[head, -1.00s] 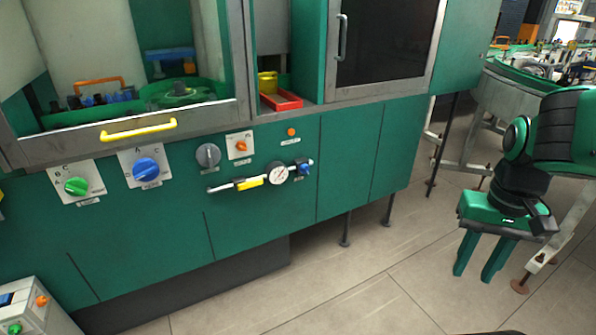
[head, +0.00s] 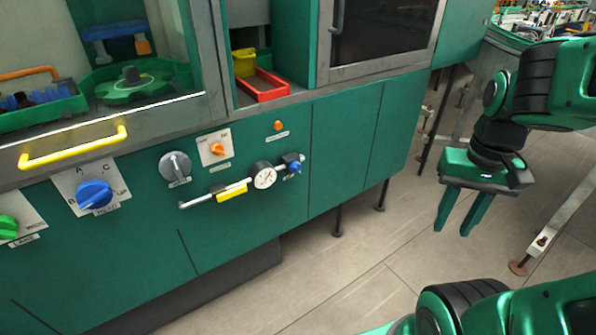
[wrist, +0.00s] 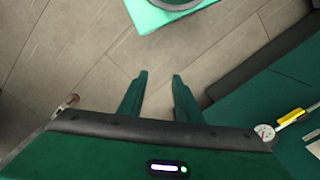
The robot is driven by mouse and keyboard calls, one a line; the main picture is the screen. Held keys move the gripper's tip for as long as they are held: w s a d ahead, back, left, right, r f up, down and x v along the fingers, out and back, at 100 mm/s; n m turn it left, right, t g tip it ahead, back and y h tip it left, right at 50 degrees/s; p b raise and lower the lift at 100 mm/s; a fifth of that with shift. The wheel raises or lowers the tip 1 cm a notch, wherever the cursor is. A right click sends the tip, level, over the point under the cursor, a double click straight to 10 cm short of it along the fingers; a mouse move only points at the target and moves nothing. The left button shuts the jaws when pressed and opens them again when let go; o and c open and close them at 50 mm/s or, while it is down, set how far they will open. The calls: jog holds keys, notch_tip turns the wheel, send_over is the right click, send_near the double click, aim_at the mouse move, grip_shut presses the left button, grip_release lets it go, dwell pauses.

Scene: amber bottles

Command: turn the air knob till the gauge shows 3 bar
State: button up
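The air line runs across the green cabinet front in the head view. It carries a round white gauge (head: 264,176), a small blue knob (head: 295,168) just right of it, and a yellow piece (head: 232,192) to its left. The gauge's needle is too small to read. My gripper (head: 457,222) hangs to the right of the panel, well apart from the knob, fingers down, spread and empty. In the wrist view my gripper (wrist: 159,77) has floor between its fingers. The gauge (wrist: 264,132) shows there at the right edge; the knob is not clear.
Other controls on the panel are a grey dial (head: 175,166), an orange switch (head: 217,149) and a large blue knob (head: 95,195). A yellow door handle (head: 74,148) sticks out above. A red tray (head: 264,87) lies in an alcove. Clear floor lies before the cabinet.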

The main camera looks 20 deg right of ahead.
aim_at(296, 168)
jog(key=shift+o, duration=0.9)
jog(key=o, duration=0.3)
jog(key=shift+s+d+r, duration=0.1)
jog(key=shift+s+r, duration=0.05)
jog(key=shift+s, duration=0.25)
jog(key=w+a+f+y, duration=0.3)
jog(key=w+a+f, duration=0.1)
jog(key=w+f, duration=1.15)
jog(key=w+a+f+m+t+y, duration=0.4)
jog(key=w+a+f+y, duration=0.3)
jog(key=a+f, duration=0.55)
jog(key=w+a+r+m+t+y, duration=0.1)
jog(key=w+a+r+m+t, duration=0.2)
jog(key=w+m+t, duration=0.55)
jog(key=w+d+r+m+t+h, duration=0.2)
jog(key=w+d+m+t+h, duration=0.2)
jog(key=w+d+m, duration=0.4)
jog(key=shift+m, duration=0.55)
jog(key=x, duration=1.1)
jog(key=shift+w+a+r, duration=0.1)
jog(key=shift+w+a, duration=0.15)
jog(key=shift+a, duration=0.1)
